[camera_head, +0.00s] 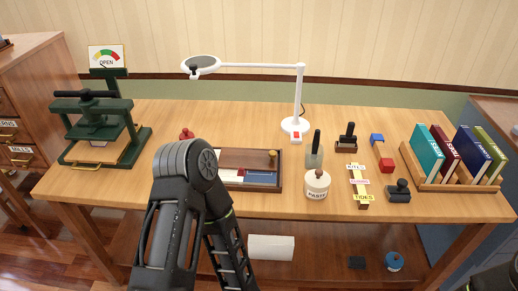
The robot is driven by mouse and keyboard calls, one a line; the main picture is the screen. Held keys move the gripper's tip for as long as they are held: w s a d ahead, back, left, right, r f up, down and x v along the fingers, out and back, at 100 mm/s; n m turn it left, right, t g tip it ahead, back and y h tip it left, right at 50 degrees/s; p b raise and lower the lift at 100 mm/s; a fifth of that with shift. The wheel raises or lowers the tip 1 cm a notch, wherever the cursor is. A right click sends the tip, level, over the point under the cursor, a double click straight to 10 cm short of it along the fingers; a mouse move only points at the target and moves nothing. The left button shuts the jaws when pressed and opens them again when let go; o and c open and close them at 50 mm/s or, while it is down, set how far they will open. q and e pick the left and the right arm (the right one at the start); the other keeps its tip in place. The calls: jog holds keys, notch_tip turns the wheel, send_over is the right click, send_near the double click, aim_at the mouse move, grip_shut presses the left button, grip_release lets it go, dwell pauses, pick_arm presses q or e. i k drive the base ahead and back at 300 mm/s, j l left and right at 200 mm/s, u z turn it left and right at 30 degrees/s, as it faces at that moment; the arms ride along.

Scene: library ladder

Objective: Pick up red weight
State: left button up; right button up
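A small red knobbed object (187,134), which looks like the red weight, stands on the wooden table (140,180) left of the middle. Its lower part is hidden behind my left arm.
A green press (95,125) stands at the left. A wooden tray (278,185), paste jar (317,184), lamp (295,124), stamps and a book rack (445,185) fill the middle and right.

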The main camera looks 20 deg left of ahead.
aim_at(186, 134)
jog(key=u, duration=1.35)
